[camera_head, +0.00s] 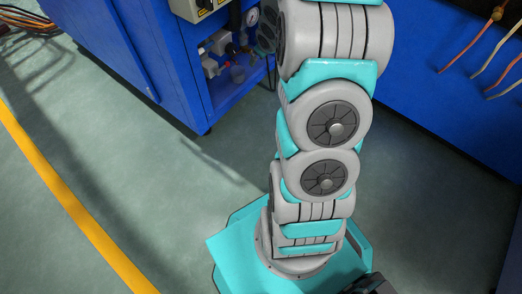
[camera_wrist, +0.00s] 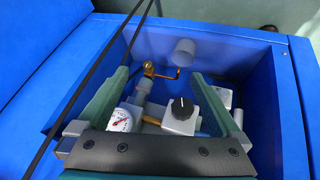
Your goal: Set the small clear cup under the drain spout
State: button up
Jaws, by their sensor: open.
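The small clear cup (camera_wrist: 184,52) stands in the recess of the blue cabinet, whitish and translucent. It shows small in the head view (camera_head: 237,74), low in the recess. A brass drain spout with a small lever (camera_wrist: 151,70) is left of the cup in the wrist view, apart from it in the picture. Its exact height above the cup is unclear. My gripper (camera_wrist: 158,75) is open, with its two green fingers reaching into the recess. Nothing is held between them, and the cup appears beyond the fingertips. In the head view my arm partly hides the gripper.
A pressure gauge (camera_wrist: 120,120) and a grey valve block with a black knob (camera_wrist: 181,109) sit close to my fingers. The blue recess wall (camera_wrist: 262,85) bounds the right side. A dark cable (camera_wrist: 110,48) crosses the wrist view. Green floor (camera_head: 110,165) lies clear outside the cabinet.

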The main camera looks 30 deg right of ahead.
jog(key=s+a+r+m+g, duration=0.1)
jog(key=s+a+r+g, duration=0.2)
jog(key=s, duration=1)
jog(key=s+a+r+g+y, duration=0.1)
jog(key=s+a+r+g, duration=0.1)
jog(key=s+a+r, duration=0.5)
jog(key=s+a+r+m+g+y, duration=0.1)
jog(key=s+a+r+g, duration=0.2)
jog(key=s+a, duration=1.1)
jog(key=s+r, duration=0.2)
jog(key=s, duration=0.2)
jog(key=shift+s+r+m+g, duration=0.2)
jog(key=shift+s+m+g, duration=0.1)
jog(key=shift+s, duration=0.1)
jog(key=shift+a, duration=0.1)
